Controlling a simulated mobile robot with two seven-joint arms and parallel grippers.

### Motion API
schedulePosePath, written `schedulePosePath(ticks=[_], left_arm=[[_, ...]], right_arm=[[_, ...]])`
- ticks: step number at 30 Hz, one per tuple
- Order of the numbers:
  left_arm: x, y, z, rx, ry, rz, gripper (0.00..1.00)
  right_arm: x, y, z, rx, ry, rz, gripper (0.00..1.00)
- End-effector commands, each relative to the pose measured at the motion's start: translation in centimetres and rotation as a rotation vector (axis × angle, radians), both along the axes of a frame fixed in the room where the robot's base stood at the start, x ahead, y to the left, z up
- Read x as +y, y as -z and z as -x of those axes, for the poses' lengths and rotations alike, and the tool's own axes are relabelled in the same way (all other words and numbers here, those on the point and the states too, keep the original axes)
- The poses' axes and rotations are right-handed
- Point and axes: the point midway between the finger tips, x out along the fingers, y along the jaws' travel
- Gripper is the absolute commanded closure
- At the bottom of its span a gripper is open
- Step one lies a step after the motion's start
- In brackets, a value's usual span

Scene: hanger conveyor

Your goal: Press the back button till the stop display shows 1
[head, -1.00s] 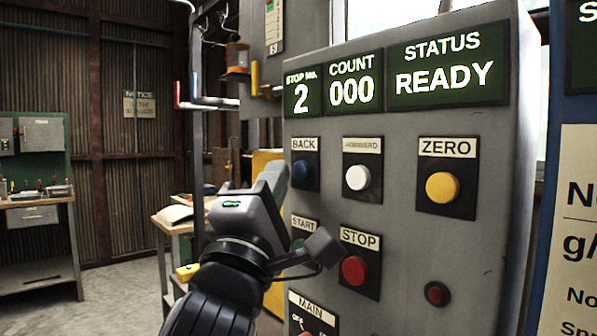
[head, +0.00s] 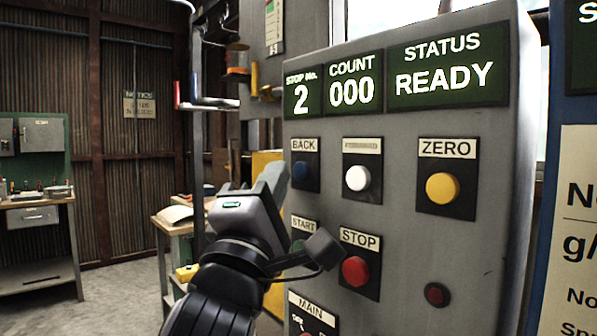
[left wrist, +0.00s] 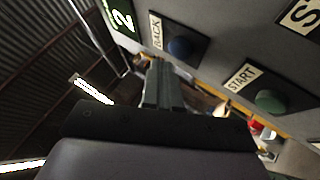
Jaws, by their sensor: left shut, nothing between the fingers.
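The stop display (head: 301,97) on the grey control panel (head: 400,250) reads 2. The back button (head: 300,171) is a blue round button on a black plate under the label BACK. It also shows in the left wrist view (left wrist: 180,47). My left gripper (head: 277,176) is shut and empty, left of the back button in the head view and apart from it in the left wrist view (left wrist: 162,72). The status display (head: 445,72) reads READY and the count display (head: 352,84) reads 000. My right gripper is not in view.
Nearby are the white forward button (head: 357,178), yellow zero button (head: 442,187), partly hidden green start button (head: 298,245) and red stop button (head: 355,271). The start button also shows in the left wrist view (left wrist: 271,101). A workbench (head: 40,205) stands far left.

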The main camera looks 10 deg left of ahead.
Motion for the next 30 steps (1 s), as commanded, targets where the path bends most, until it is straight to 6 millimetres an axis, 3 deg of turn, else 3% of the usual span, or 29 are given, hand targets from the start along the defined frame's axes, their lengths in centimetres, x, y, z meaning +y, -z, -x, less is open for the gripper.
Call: schedulePosePath(ticks=[30], left_arm=[[-0.53,-0.02,-0.68,0.0,0.0,0.0,1.0]], right_arm=[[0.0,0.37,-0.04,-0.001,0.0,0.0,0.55]])
